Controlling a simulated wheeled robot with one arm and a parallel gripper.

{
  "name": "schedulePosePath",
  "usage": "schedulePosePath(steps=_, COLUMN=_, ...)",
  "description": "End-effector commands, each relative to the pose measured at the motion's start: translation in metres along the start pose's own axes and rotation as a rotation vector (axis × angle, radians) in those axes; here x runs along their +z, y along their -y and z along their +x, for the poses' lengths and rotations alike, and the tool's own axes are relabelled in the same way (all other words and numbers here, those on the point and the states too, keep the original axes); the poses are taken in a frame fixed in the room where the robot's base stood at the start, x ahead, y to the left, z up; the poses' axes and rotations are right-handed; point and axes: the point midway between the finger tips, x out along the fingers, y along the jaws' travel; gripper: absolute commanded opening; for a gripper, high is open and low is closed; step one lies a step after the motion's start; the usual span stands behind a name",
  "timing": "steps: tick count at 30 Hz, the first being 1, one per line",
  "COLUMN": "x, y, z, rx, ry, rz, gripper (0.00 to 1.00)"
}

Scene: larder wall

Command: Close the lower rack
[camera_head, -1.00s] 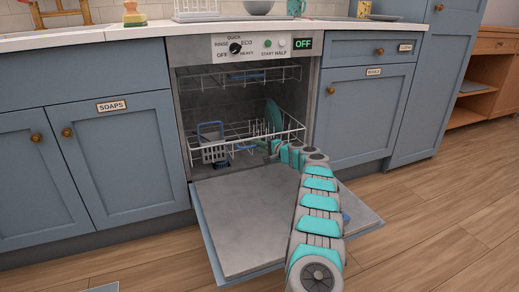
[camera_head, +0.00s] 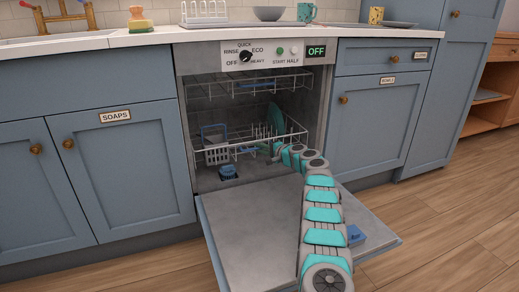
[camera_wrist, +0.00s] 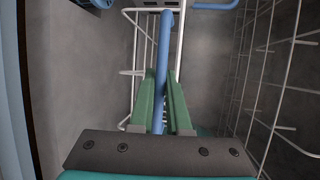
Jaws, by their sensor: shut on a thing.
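The lower rack (camera_head: 240,139) is a white wire basket, pulled partly out of the dishwasher above its open door (camera_head: 262,232). It holds a blue-handled cutlery basket (camera_head: 217,154) and a teal plate (camera_head: 275,119). My gripper (camera_wrist: 163,85) has its green fingers on either side of a blue bar (camera_wrist: 165,45), which looks like the rack's front handle, and is shut on it. In the head view my arm reaches over the door from the lower right and mostly hides the gripper.
The upper rack (camera_head: 248,84) sits inside the dishwasher. A blue piece (camera_head: 228,172) shows on the dishwasher floor below the lower rack, and a blue cup (camera_head: 355,234) is on the door. Closed cabinets stand on both sides. The wooden floor at right is clear.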

Motion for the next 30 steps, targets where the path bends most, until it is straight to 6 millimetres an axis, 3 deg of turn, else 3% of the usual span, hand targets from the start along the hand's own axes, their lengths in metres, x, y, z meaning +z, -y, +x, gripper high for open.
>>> schedulePosePath(steps=4, x=-0.001, y=0.002, z=0.000, rx=-0.003, ry=-0.004, rz=-0.001, gripper=0.00)
schedulePosePath(steps=5, x=-0.001, y=0.002, z=0.000, rx=-0.003, ry=-0.004, rz=-0.001, gripper=0.18)
schedulePosePath(steps=8, x=-0.001, y=0.002, z=0.000, rx=-0.003, ry=-0.004, rz=-0.001, gripper=0.27)
schedulePosePath(steps=19, x=0.000, y=0.003, z=-0.004, rx=-0.001, ry=-0.003, rz=-0.002, gripper=0.27)
schedulePosePath(steps=30, x=-0.001, y=0.002, z=-0.038, rx=-0.001, ry=-0.003, rz=0.002, gripper=0.27)
